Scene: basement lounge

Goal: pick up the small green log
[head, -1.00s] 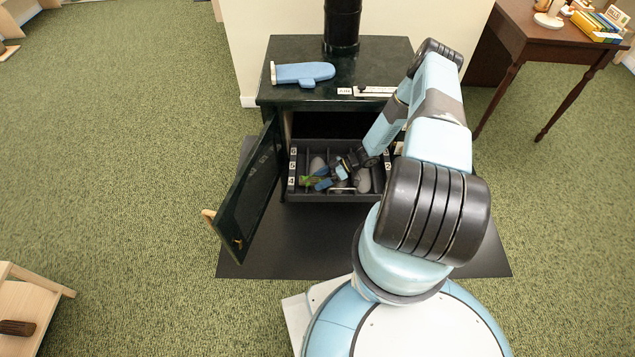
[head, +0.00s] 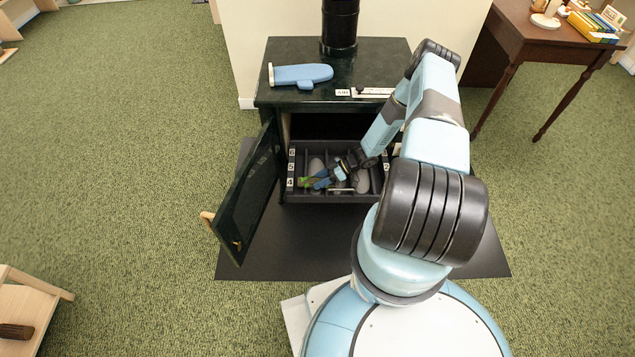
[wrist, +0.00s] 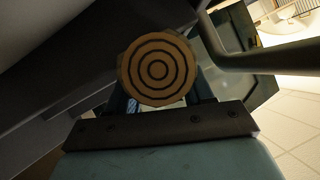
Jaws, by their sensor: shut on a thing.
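The small green log (head: 305,182) shows as a green patch at the left end of my gripper in the head view, over the front left of the black divided tray. In the wrist view a round tan log end with dark rings (wrist: 158,70) faces the camera, between the fingers. My gripper (head: 317,182) is shut on the log. The fingers are mostly hidden behind the log end in the wrist view. I cannot tell whether the log touches the tray.
The black tray (head: 340,197) has numbered compartments with grey stones in some. It sticks out of the dark stove (head: 390,60), whose door (head: 245,205) stands open at left. A blue mitt (head: 300,75) lies on top. A wooden table (head: 515,35) stands at right.

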